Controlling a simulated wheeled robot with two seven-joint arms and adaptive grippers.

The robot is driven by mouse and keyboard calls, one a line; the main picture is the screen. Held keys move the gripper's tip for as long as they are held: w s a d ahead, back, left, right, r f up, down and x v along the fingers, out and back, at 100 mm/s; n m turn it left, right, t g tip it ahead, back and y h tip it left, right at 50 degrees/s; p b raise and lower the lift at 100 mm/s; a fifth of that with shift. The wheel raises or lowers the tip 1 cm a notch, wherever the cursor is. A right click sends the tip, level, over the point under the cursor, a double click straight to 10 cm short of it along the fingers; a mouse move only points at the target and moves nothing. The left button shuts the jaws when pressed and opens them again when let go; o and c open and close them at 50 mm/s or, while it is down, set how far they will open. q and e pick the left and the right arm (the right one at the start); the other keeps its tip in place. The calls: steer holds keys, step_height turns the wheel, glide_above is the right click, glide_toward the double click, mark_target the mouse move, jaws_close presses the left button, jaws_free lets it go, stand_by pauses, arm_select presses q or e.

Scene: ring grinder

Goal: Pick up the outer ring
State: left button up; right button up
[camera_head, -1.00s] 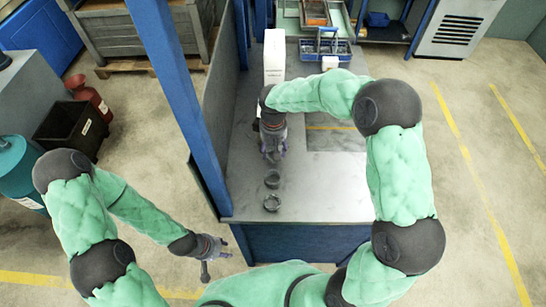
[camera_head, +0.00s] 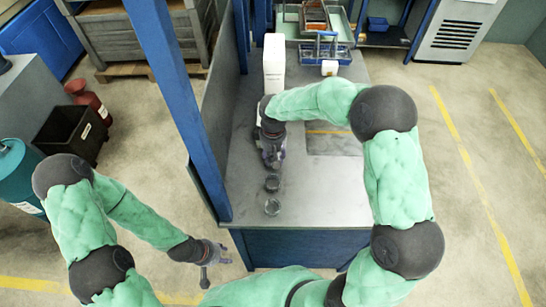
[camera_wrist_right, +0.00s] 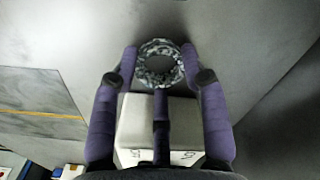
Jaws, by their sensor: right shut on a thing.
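In the right wrist view a round ring with a mottled grey metallic surface, which I take for the outer ring (camera_wrist_right: 160,63), sits between the tips of my right gripper (camera_wrist_right: 158,70). The purple fingers are shut on it, with fingers on both sides and one below. In the head view my right gripper (camera_head: 272,161) points down over the grey table; the ring in its fingers is hard to make out there. My left gripper (camera_head: 217,266) is empty, fingers spread, left of the table.
A white box-shaped machine (camera_head: 274,62) stands behind the right gripper; it also shows in the wrist view (camera_wrist_right: 150,120). A blue post (camera_head: 180,110) and grey panel border the table's left side. A blue-rimmed tray (camera_head: 322,54) is at the back. The table's front right is clear.

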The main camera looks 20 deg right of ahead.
steer(key=shift+r, duration=0.5)
step_height(320, 180, up, 2)
steer(key=shift+r+p, duration=0.15)
steer(key=shift+p, duration=0.2)
steer(key=w+d+r+p, duration=0.3)
steer(key=w+d+r, duration=0.3)
steer(key=d+r, duration=0.3)
steer(key=d, duration=0.3)
steer(key=shift+d+r, duration=0.25)
steer(key=shift+d, duration=0.1)
